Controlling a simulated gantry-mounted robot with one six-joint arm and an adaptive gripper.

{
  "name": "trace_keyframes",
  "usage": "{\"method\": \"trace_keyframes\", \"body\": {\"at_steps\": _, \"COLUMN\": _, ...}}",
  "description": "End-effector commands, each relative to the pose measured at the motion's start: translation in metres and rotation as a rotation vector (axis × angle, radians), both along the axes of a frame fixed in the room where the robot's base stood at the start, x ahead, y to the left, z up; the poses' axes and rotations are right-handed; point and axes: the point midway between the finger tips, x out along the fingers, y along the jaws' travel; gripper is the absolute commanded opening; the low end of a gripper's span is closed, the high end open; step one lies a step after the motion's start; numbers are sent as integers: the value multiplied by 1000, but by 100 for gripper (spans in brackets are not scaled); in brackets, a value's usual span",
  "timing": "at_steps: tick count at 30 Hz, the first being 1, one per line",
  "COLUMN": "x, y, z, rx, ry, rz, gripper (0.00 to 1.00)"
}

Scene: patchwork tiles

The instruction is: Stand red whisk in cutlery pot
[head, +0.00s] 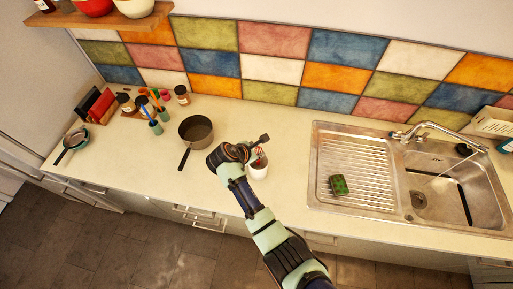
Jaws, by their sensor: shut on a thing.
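My gripper (251,151) is over the counter right of the saucepan, at the mouth of a white pot (259,172), which looks like the cutlery pot. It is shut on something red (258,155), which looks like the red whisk. The red part shows at the pot's mouth. Its lower end is hidden, so I cannot tell how deep it sits or whether it touches the pot. A dark flat-headed utensil (264,138) sticks up behind the gripper and seems to stand in the pot.
A saucepan (196,130) with its handle toward the front stands left of my gripper. Green cups (156,127) with utensils and several jars stand further left. Counter between pot and drainer is clear.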

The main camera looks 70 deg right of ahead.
Motion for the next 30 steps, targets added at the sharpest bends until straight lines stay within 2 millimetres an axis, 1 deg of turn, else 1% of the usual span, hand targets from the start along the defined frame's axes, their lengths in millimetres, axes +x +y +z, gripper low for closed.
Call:
{"method": "trace_keyframes", "body": {"at_steps": 1, "x": 0, "y": 0, "z": -8, "rx": 1, "ry": 1, "rz": -1, "gripper": 4}}
{"method": "trace_keyframes", "body": {"at_steps": 9, "x": 0, "y": 0, "z": -30, "rx": 0, "ry": 0, "rz": 0, "gripper": 4}}
{"method": "trace_keyframes", "body": {"at_steps": 15, "x": 0, "y": 0, "z": -36, "rx": 0, "ry": -1, "rz": -1, "gripper": 4}}
{"method": "trace_keyframes", "body": {"at_steps": 23, "x": 0, "y": 0, "z": -36, "rx": 0, "ry": -1, "rz": -1, "gripper": 4}}
{"method": "trace_keyframes", "body": {"at_steps": 24, "x": 0, "y": 0, "z": -36, "rx": 0, "ry": -1, "rz": -1, "gripper": 34}}
{"method": "trace_keyframes", "body": {"at_steps": 29, "x": 0, "y": 0, "z": -36, "rx": 0, "ry": -1, "rz": -1, "gripper": 60}}
{"method": "trace_keyframes", "body": {"at_steps": 30, "x": 0, "y": 0, "z": -36, "rx": 0, "ry": -1, "rz": -1, "gripper": 61}}
